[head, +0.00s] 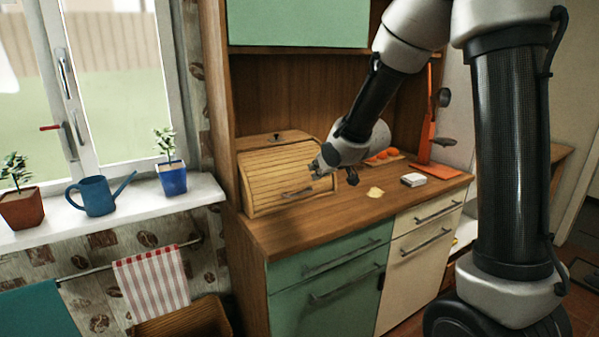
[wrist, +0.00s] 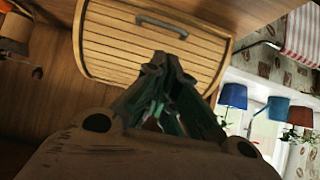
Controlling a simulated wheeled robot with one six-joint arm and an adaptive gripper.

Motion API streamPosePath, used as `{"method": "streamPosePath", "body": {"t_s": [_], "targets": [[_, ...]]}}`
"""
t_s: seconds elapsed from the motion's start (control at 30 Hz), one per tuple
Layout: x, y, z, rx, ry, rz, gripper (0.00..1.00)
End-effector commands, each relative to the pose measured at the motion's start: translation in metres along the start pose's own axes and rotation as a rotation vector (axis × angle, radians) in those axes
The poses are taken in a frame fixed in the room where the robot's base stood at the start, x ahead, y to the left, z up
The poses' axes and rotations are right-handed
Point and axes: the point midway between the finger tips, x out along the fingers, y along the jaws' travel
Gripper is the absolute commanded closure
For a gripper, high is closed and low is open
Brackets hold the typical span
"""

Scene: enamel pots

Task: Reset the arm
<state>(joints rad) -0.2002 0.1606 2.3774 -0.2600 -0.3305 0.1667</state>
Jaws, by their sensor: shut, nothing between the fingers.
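My gripper (head: 316,170) is shut and empty. In the head view it is just in front of the slatted wooden bread box (head: 270,178), near the right end of its front, above the wooden counter. In the wrist view my gripper (wrist: 165,62) points toward the bread box (wrist: 120,55), whose roll front is closed and has a metal handle (wrist: 162,24). I cannot tell whether the fingertips touch the box. My arm reaches down to the counter from the upper right.
On the counter lie a yellowish piece (head: 375,192), a white box (head: 413,180) and orange items (head: 388,154) on a board. An orange stand (head: 428,130) with utensils is at the back right. A green cabinet (head: 298,22) hangs above. The windowsill (head: 110,212) holds plants and a watering can.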

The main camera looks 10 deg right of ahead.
Motion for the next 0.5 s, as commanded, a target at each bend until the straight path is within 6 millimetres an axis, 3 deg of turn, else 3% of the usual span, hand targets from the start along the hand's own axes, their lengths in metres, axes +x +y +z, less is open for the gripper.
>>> {"method": "streamPosePath", "body": {"t_s": [0.07,0.17,0.27,0.37,0.5], "targets": [[-0.002,0.003,0.014,-0.007,-0.058,0.011,1.0],[-0.008,0.009,0.053,-0.009,-0.205,0.035,1.0],[-0.033,0.014,0.096,-0.003,-0.383,0.063,1.0],[-0.08,0.021,0.124,0.021,-0.532,0.091,1.0],[-0.163,0.025,0.151,0.08,-0.69,0.116,1.0]]}}
